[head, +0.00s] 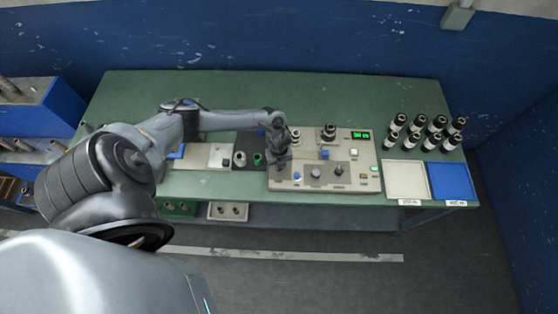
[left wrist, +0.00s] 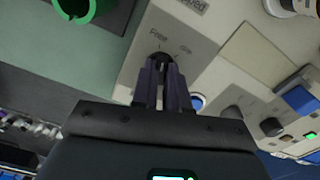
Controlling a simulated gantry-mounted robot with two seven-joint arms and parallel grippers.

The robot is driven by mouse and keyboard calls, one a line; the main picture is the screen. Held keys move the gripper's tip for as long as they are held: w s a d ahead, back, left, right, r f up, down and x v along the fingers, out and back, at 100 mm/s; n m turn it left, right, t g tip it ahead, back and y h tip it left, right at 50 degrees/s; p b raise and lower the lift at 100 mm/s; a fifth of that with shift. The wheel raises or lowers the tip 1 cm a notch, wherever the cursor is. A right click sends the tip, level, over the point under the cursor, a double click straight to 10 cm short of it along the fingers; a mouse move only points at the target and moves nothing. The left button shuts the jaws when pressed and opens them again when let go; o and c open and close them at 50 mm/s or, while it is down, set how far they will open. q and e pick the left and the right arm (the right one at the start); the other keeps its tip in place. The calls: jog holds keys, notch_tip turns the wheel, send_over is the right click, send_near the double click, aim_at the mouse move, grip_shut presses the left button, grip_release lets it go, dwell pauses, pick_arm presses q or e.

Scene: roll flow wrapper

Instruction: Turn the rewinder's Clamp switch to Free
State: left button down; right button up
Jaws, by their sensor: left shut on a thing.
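The rewinder (head: 345,160) is a beige box with knobs, buttons and a green display on the green table. Its Clamp switch (left wrist: 161,59) is a small dark knob in the left wrist view, with a label that reads Free on its left and another, hard to read, on its right. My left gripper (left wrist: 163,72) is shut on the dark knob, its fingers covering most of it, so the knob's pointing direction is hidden. In the head view my left gripper (head: 281,166) is over the rewinder's left end and hides the switch. My right gripper is not in view.
A green ring (left wrist: 76,8) lies left of the rewinder. A blue-lit button (left wrist: 197,102) and grey knobs (left wrist: 232,112) sit close to my fingers. Several black-and-white rolls (head: 414,132), a white tray (head: 405,178) and a blue tray (head: 450,181) are at the table's right end.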

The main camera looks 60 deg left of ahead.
pick_arm(q)
jog(key=shift+n+p, duration=0.65)
jog(key=shift+n, duration=0.55)
jog(key=c, duration=1.1)
grip_release()
jog(key=shift+c, duration=0.2)
notch_tip(320, 180, up, 11)
jog(key=p, duration=0.1)
jog(key=shift+f, duration=0.1)
